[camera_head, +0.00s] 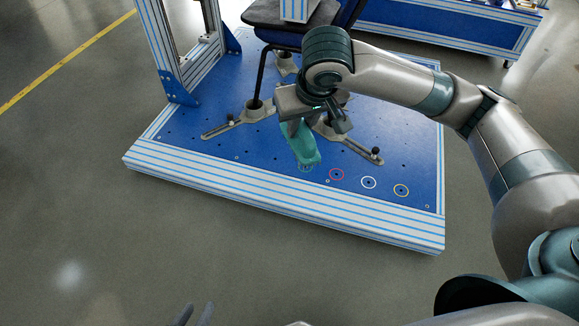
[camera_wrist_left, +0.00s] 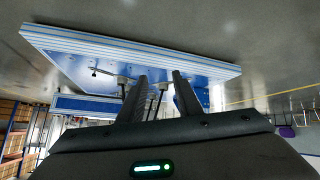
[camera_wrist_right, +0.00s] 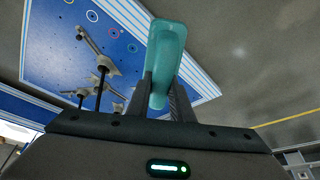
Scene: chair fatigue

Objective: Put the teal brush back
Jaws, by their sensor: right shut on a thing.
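The teal brush (camera_head: 305,148) is in my right gripper (camera_head: 298,122), which is shut on it above the front part of the blue platform (camera_head: 215,140). In the right wrist view the brush (camera_wrist_right: 167,55) stands out between the two fingers (camera_wrist_right: 160,95). In the head view its lower end is over or beside a teal ring (camera_head: 306,168); I cannot tell whether it touches the platform. Red (camera_head: 337,174), white (camera_head: 368,182) and yellow (camera_head: 401,190) rings lie in a row to the right of it. My left gripper (camera_head: 195,314) is open and empty at the bottom edge; its fingers (camera_wrist_left: 160,95) are apart.
A chair (camera_head: 290,20) stands on the platform, its legs held by grey clamps (camera_head: 240,120). A striped upright frame (camera_head: 170,45) rises at the platform's back left. Another blue platform (camera_head: 455,50) is behind at the right. The floor in front is clear.

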